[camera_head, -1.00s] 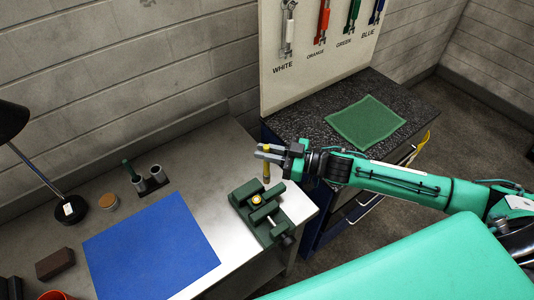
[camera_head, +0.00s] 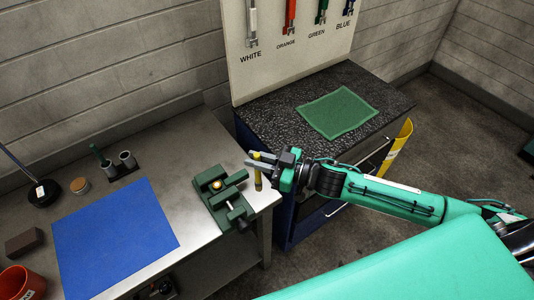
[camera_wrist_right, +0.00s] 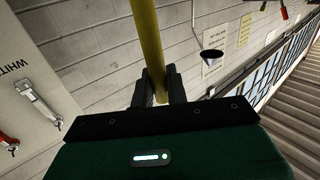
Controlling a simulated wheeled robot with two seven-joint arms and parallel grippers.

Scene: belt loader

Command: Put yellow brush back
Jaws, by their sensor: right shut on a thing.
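The yellow brush (camera_head: 258,180) is in my right gripper (camera_head: 262,161), which is shut on its handle and holds it roughly upright near the right end of the steel bench, right of the green vise (camera_head: 218,190). In the right wrist view the yellow handle (camera_wrist_right: 148,40) runs up between the fingers; its bristles cannot be made out. A dark holder (camera_head: 122,171) with two round cups stands at the back of the bench. A green-handled brush (camera_head: 100,157) stands at its left; the cups look empty. My left gripper is not in view.
A blue mat (camera_head: 115,235) lies on the bench, with a lamp base (camera_head: 44,193), a brown block (camera_head: 22,243) and a red cup (camera_head: 22,284) to its left. A dark-topped cabinet (camera_head: 270,115) with a green mat (camera_head: 337,112) stands behind my right arm. A tool board (camera_head: 285,62) rises behind it.

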